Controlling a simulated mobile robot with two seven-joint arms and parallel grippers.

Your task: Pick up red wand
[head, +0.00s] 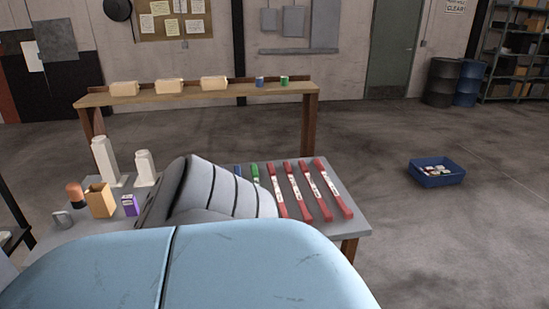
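Several red wands with white labels lie side by side on the right part of the grey table (348,224). The rightmost red wand (333,188) is in full view, and the one to its left (314,192) also shows whole. The leftmost red wand (272,176) is partly hidden at its near end. A green item (255,174) and a blue item (238,170) stick out to the left of the wands, mostly hidden. A large light-blue and grey body, which looks like part of my own arm, covers the near middle of the table. Neither gripper shows.
An orange box (101,201), a purple box (130,205) and white upright devices (105,161) stand at the table's left. A wooden bench (205,97) with bins is behind. A blue crate (437,175) sits on open floor at right.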

